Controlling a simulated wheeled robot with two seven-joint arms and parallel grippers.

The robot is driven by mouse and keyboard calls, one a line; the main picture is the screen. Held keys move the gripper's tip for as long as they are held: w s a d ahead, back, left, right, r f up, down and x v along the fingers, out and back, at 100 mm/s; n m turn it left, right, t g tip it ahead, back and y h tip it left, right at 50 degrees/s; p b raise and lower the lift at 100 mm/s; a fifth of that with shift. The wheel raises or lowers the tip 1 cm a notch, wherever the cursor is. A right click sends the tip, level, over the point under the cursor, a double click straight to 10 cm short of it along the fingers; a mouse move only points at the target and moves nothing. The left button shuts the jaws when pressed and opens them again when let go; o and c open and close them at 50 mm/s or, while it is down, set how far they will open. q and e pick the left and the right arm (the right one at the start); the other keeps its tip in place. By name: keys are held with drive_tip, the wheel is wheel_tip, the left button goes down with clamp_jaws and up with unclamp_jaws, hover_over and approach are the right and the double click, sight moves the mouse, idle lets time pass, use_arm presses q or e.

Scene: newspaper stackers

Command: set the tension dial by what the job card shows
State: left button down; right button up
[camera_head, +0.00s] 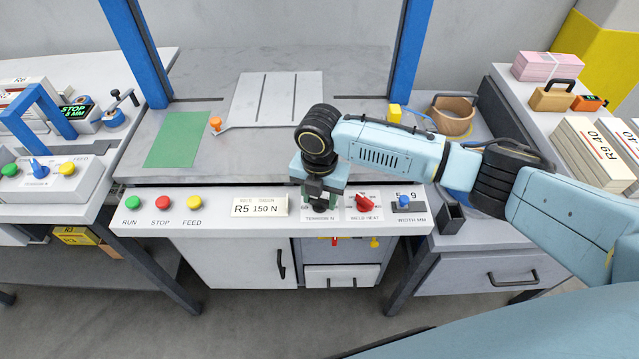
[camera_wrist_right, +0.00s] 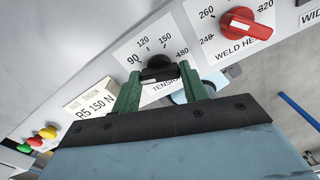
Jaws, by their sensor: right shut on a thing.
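The job card (camera_head: 260,206) on the front panel reads R5 150 N; it also shows in the right wrist view (camera_wrist_right: 92,103). The tension dial is a black knob (camera_wrist_right: 158,69), with 90, 120, 150 and a partly covered higher number around it. My right gripper (camera_head: 318,199) comes down over it from above. In the right wrist view the green fingers (camera_wrist_right: 157,82) are shut on the knob, one on each side. Which number the knob points at is too small to tell. In the head view the gripper hides the knob. My left gripper is out of view.
Right of the dial are the red weld heat knob (camera_head: 365,203) and the blue width knob (camera_head: 404,201). Run, stop and feed buttons (camera_head: 163,202) are at the panel's left. A green sheet (camera_head: 175,139) lies on the table behind, beside a grey plate (camera_head: 275,98).

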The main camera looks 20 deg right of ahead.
drive_tip(key=shift+r+m+p, duration=0.3)
drive_tip(key=shift+m+p, duration=0.6)
drive_tip(key=shift+p, duration=0.25)
drive_tip(key=m+p, duration=0.4)
drive_tip(key=shift+f+m+p, duration=0.1)
drive_tip(key=shift+m+p, duration=0.2)
drive_tip(key=shift+p, duration=0.1)
drive_tip(key=m+p, duration=0.3)
drive_tip(key=shift+m, duration=0.3)
drive_tip(key=m+p, duration=0.2)
drive_tip(key=m, duration=0.1)
drive_tip(key=shift+m, duration=0.4)
drive_tip(key=m+p, duration=0.1)
drive_tip(key=m, duration=0.1)
drive_tip(key=shift+f+m+p, duration=0.1)
drive_tip(key=shift+m+p, duration=0.2)
drive_tip(key=shift+p, duration=0.05)
drive_tip(key=m+p, duration=0.1)
drive_tip(key=m, duration=0.2)
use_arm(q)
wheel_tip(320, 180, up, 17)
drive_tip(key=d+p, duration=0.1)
use_arm(e)
drive_tip(key=shift+f+m, duration=0.1)
drive_tip(key=shift+m, duration=1.6)
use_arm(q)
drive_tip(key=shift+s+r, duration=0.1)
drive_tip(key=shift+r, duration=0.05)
use_arm(e)
drive_tip(key=shift+d, duration=0.1)
